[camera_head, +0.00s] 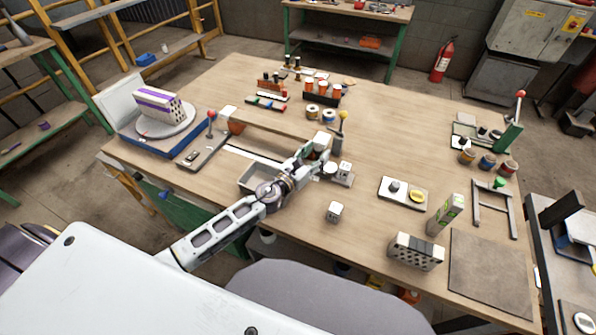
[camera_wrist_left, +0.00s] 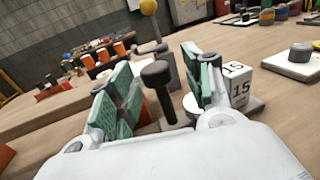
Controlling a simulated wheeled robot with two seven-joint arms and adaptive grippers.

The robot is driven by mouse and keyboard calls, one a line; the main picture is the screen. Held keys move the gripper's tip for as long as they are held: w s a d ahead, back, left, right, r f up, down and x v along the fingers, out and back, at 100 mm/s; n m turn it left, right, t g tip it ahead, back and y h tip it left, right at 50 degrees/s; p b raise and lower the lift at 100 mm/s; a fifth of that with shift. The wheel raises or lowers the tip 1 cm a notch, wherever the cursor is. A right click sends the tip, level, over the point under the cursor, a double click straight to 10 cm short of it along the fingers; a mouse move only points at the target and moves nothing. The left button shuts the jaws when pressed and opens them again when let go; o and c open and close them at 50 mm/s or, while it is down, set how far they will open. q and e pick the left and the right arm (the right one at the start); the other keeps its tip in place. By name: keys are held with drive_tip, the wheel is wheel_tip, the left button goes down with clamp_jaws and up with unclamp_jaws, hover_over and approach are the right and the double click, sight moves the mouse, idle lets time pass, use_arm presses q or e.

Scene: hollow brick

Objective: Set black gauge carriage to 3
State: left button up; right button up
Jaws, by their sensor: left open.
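In the left wrist view a black round knob on a dark post (camera_wrist_left: 156,73) stands upright between the green pads of my left gripper (camera_wrist_left: 163,88). I cannot tell for sure that this is the gauge carriage; no scale or mark 3 is readable. The left gripper is open, a pad on each side of the post. In the head view the gripper (camera_head: 322,153) is over the table's middle. A white block marked 15 (camera_wrist_left: 238,87) stands right of the right finger; it also shows in the head view (camera_head: 344,169). My right gripper is not in view.
A yellow-ball lever (camera_head: 343,116) stands behind the gripper. A grey tray (camera_head: 248,184) lies left of it. A white cube (camera_head: 333,212) and a white plate with two round pieces (camera_head: 390,200) are nearer and to the right.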

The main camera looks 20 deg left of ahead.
use_arm(q)
drive_tip(key=v, duration=0.9)
drive_tip(key=shift+s, duration=0.3)
idle(0.7)
drive_tip(key=shift+s, duration=0.1)
idle(0.8)
